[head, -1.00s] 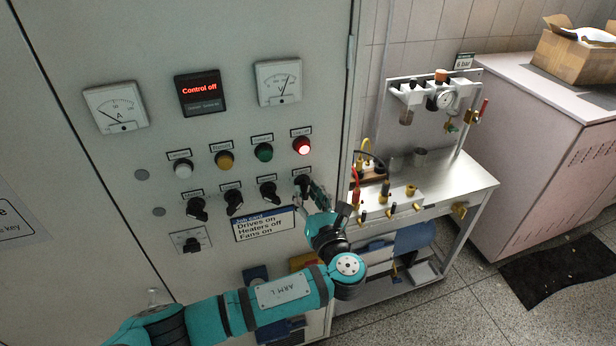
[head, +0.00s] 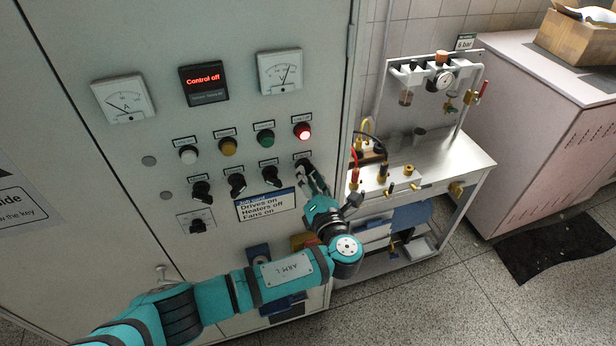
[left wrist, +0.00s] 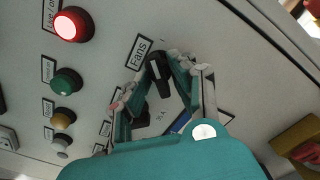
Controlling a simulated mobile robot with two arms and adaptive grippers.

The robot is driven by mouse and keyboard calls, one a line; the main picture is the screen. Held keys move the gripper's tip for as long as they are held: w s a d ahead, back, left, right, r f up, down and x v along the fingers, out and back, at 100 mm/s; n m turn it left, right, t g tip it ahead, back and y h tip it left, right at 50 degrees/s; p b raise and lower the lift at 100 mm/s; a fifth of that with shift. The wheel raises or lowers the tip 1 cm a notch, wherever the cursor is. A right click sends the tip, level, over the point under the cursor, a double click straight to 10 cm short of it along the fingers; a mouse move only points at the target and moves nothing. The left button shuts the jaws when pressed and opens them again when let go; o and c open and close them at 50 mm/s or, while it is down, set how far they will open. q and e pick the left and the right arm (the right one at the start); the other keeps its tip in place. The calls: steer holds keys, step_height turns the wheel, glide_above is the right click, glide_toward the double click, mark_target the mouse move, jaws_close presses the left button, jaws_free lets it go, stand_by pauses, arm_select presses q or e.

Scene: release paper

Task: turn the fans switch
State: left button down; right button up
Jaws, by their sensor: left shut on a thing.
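The fans switch (left wrist: 157,73) is a black rotary knob under a "Fans" label in the left wrist view. It is the rightmost in the upper row of knobs in the head view (head: 303,164), where my fingers partly cover it. My left gripper (left wrist: 152,78) is shut on this knob, with a finger on either side of it. In the head view the left gripper (head: 310,176) reaches the panel from below right. A job card (head: 266,206) below the knobs reads "Drives on, Heaters off, Fans on". My right gripper is not in view.
Other black knobs (head: 236,184) stand to the left in the same row. Above are white, amber, green and lit red lamps (head: 302,131), two meters and a "Control off" display (head: 204,84). A metal bench (head: 440,160) with fittings stands right of the cabinet.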

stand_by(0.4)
arm_select(q)
steer(key=c, duration=1.4)
jaws_free()
steer(key=shift+o, duration=0.2)
steer(key=shift+s+d, duration=0.1)
steer(key=v, duration=1.2)
